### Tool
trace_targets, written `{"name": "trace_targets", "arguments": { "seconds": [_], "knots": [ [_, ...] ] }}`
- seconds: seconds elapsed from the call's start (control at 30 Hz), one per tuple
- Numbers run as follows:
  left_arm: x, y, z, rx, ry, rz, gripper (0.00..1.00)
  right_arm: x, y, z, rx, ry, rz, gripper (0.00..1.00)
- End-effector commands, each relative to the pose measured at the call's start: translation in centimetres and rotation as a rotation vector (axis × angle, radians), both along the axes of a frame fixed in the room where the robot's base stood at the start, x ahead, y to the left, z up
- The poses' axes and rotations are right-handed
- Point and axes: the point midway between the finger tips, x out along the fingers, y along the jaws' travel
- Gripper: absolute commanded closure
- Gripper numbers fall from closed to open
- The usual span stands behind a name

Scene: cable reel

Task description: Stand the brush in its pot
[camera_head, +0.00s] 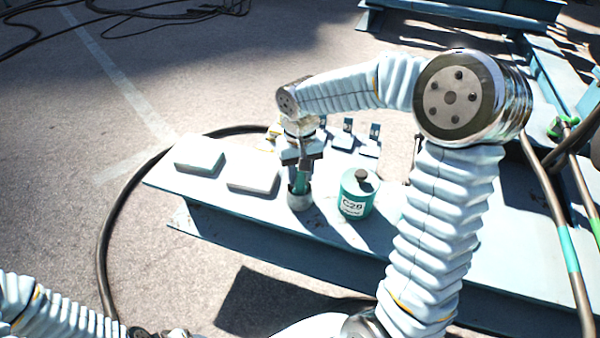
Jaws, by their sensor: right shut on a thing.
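My right gripper (300,163) points down over the bench and is shut on the brush (300,183), whose teal part shows below the fingers. The lower end of the brush is at the mouth of a small grey pot (299,201) on the bench. The brush looks upright and its tip is hidden by the pot wall. I cannot tell how deep it sits or whether it touches the bottom. My left arm shows only in part at the lower left, and its gripper is not visible.
A teal can (356,196) marked C26 with a dark knob stands just right of the pot. Two pale blocks, one a grey block (254,178), lie to the left on the blue bench (300,238). Small tabbed pieces (345,138) stand behind. A black cable (105,240) loops on the ground.

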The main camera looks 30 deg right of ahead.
Motion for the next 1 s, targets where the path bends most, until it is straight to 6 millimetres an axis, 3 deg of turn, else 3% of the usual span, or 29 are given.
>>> {"name": "trace_targets", "arguments": {
  "seconds": [0.3,0.33,0.5,0.77,0.87,1.0],
  "knots": [
    [0.0,0.1,-0.3,0.001,0.000,0.001,0.43,0.0,0.0,-0.3,0.000,-0.001,0.000,0.97],
    [0.0,0.1,-0.3,0.001,0.000,0.001,0.43,0.0,0.0,-0.3,0.000,-0.002,0.000,0.65],
    [0.0,0.1,-0.2,0.001,0.000,0.001,0.43,0.0,0.0,-0.2,0.000,-0.001,0.000,0.41],
    [0.0,0.1,-0.1,0.001,0.000,0.001,0.43,0.0,0.0,-0.1,0.000,-0.001,0.000,0.41],
    [0.0,0.0,0.2,-0.001,-0.001,-0.001,0.43,0.1,0.0,0.6,-0.001,-0.003,0.000,0.41],
    [0.0,-0.1,0.4,-0.002,0.000,-0.001,0.43,0.1,0.0,3.1,-0.002,-0.007,0.000,0.41]
  ]
}}
